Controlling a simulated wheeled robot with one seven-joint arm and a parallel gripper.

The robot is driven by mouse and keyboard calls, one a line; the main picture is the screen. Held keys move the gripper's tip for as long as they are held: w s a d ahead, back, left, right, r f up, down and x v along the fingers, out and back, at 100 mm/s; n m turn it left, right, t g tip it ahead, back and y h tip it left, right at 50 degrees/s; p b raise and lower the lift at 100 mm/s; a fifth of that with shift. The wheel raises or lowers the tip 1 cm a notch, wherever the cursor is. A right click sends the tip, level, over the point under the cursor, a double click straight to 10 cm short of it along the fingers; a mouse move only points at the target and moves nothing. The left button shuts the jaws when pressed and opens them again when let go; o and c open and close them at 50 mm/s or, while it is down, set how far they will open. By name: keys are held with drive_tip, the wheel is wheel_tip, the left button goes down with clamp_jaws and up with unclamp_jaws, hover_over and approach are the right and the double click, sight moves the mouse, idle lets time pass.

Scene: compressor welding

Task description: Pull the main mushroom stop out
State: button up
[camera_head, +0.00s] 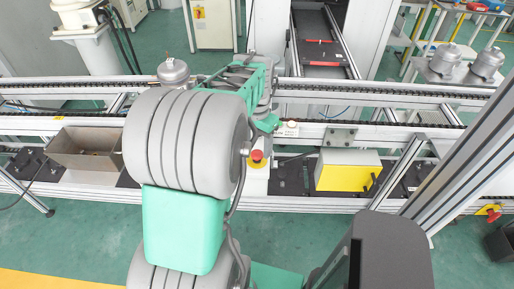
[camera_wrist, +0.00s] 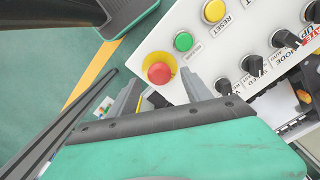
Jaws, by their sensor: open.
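A red mushroom stop (camera_wrist: 160,72) with a yellow collar sits on a white control panel (camera_wrist: 180,32) in the wrist view. My gripper (camera_wrist: 161,79) is open, with one grey finger to the left of the red head and one to the right. No contact with the button shows. In the head view the red mushroom stop (camera_head: 257,155) shows just right of my arm; my gripper is mostly hidden there. Whether the stop is pressed in or out I cannot tell.
A green button (camera_wrist: 183,41), a yellow reset button (camera_wrist: 214,11) and several black selector knobs share the panel. A yellow box (camera_head: 347,172) and a grey bin (camera_head: 88,148) stand along the conveyor. Another red knob (camera_head: 493,210) on yellow is at the right frame.

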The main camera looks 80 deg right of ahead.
sight(257, 152)
wheel_tip(257, 152, up, 6)
drive_tip(key=shift+r+b, duration=0.15)
drive_tip(key=shift+b, duration=0.25)
